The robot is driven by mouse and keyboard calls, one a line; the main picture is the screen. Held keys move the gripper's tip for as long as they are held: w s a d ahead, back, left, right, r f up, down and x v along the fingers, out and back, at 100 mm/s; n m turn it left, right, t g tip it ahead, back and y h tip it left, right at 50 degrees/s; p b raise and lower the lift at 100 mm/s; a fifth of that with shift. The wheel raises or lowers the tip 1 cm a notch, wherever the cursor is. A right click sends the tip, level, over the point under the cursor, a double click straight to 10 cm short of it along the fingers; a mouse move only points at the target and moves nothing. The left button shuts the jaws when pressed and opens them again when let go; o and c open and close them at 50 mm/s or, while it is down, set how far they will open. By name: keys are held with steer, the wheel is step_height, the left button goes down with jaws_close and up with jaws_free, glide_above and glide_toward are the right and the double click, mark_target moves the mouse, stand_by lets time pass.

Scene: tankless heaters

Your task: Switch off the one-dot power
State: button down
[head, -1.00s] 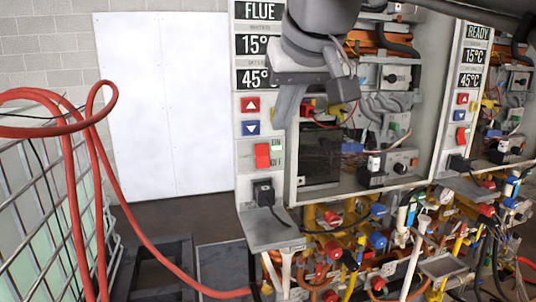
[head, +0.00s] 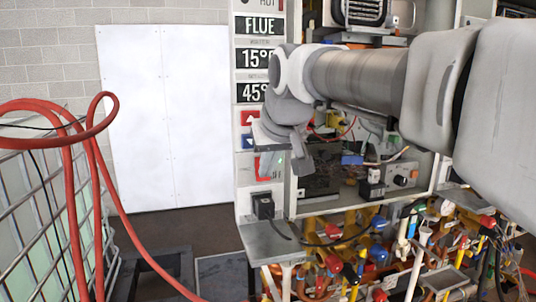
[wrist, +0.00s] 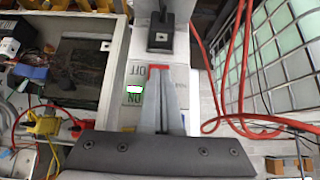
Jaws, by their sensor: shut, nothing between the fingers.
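The red power switch (head: 263,167) is on the white control strip of the nearer heater, below a red up button (head: 248,117) and a blue down button (head: 247,141). My gripper (head: 281,160) is in front of it and hides part of it. In the wrist view my shut, empty fingers (wrist: 161,80) reach over the red switch (wrist: 160,68), and only a bit of red shows at their tips. The OFF label and a green-lit ON label (wrist: 135,90) are beside it. Contact is unclear, and I cannot make out the dot marking.
A black plug (head: 263,205) with a cable is below the switch, above a grey shelf (head: 270,240). The open heater case (head: 437,175) is to the right. Pipes and valves crowd below. A red hose (head: 95,190) and a wire cage are at left.

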steer(key=shift+w+a+f, duration=0.15)
steer(key=shift+w+f, duration=0.2)
steer(key=shift+w, duration=0.3)
steer(key=shift+f, duration=0.1)
steer(key=b, duration=0.3)
steer(key=shift+f+t, duration=0.4)
steer(key=shift+w+r, duration=0.1)
steer(key=shift+r, duration=0.15)
steer(key=shift+a, duration=0.1)
steer(key=shift+r, duration=0.1)
steer(key=shift+r+p, duration=0.8)
steer(key=shift+r, duration=0.1)
steer(key=shift+r, duration=0.15)
